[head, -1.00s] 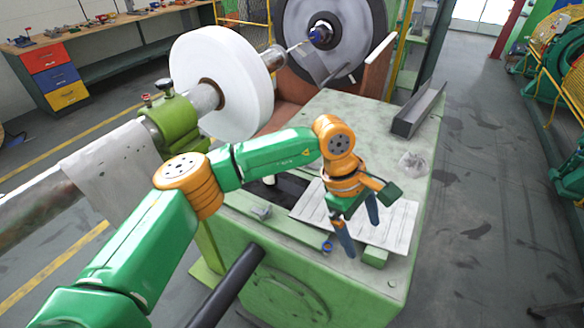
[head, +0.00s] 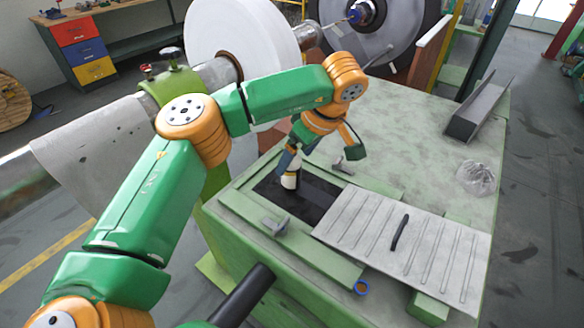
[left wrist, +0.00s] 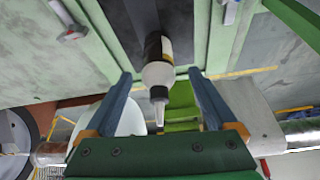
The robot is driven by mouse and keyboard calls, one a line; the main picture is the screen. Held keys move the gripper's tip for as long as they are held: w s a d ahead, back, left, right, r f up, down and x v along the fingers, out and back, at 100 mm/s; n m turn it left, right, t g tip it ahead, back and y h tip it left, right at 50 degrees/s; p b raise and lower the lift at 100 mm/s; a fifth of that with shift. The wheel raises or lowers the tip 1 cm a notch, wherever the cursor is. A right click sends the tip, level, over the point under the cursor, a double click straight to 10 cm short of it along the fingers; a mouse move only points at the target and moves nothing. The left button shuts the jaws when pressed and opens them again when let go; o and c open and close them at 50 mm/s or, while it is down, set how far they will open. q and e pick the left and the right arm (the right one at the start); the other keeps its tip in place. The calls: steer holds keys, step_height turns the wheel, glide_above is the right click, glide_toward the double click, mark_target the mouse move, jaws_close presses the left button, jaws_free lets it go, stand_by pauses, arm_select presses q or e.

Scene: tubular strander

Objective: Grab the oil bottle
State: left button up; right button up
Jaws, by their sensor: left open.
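My left gripper (head: 299,150) is above the recess, close to the bottle. Its blue fingers are open, one on each side of the bottle in the left wrist view (left wrist: 160,88). My right gripper is not in view.
A ribbed metal cover (head: 375,235) with a black handle lies right of the recess. Small metal latches (head: 274,227) sit beside the opening. A large white reel (head: 243,50) stands behind my arm. A grey channel (head: 478,110) and a crumpled clear item (head: 476,177) lie on the right.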

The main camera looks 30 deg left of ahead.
mark_target(291, 166)
arm_select(q)
steer(key=p+x, duration=0.1)
steer(key=x, duration=0.3)
steer(key=shift+w+a+f+p, duration=0.15)
steer(key=shift+a+f+p, duration=0.05)
steer(key=shift+a+p, duration=0.1)
steer(key=shift+w+f, duration=0.1)
steer(key=shift+f, duration=0.15)
steer(key=shift+d+r, duration=0.15)
steer(key=c, duration=0.5)
jaws_close()
